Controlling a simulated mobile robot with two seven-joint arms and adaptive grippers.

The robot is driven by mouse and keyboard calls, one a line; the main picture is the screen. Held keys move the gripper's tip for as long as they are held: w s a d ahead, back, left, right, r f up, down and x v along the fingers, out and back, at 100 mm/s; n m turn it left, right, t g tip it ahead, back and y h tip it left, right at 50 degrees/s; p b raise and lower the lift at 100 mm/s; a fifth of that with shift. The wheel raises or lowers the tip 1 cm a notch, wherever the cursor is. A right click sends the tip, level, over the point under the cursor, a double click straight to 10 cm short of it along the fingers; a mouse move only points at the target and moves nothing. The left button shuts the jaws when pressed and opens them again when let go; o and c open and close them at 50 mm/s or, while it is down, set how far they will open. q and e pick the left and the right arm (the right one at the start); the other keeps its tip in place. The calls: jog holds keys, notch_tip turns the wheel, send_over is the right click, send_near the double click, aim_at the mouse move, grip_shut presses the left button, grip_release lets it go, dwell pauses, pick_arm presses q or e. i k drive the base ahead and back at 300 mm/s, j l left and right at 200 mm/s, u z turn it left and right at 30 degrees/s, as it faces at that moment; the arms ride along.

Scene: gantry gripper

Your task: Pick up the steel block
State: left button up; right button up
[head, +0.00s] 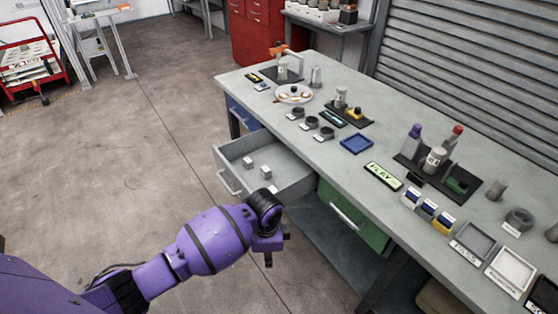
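Small pale grey metallic blocks lie in the open grey drawer (291,186) under the workbench. One block (248,162) is toward the back left, one block (266,172) is near the middle, and another small piece (273,189) is by the front edge, close to my arm. I cannot tell which is the steel block by marking. My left gripper (272,252) hangs in front of and below the drawer's right front corner, apart from the blocks. Its fingers are small and dark, and I see nothing held. My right gripper is out of view.
The grey workbench top (330,90) holds a white plate (293,94), a blue tray (356,144), a green-lettered sign (383,176), bottles and labelled trays. A green drawer (350,212) sits right of the open drawer.

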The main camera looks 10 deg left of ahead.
aim_at(265, 172)
jog(key=i+j+z, duration=0.35)
jog(key=j, duration=0.25)
jog(key=i+j+z, duration=0.3)
jog(key=j+z, duration=0.35)
jog(key=j, duration=0.4)
jog(key=j+z, duration=0.45)
jog(key=j, duration=0.45)
jog(key=k+j+z, duration=0.1)
jog(key=j+z, duration=0.4)
jog(key=j, duration=0.4)
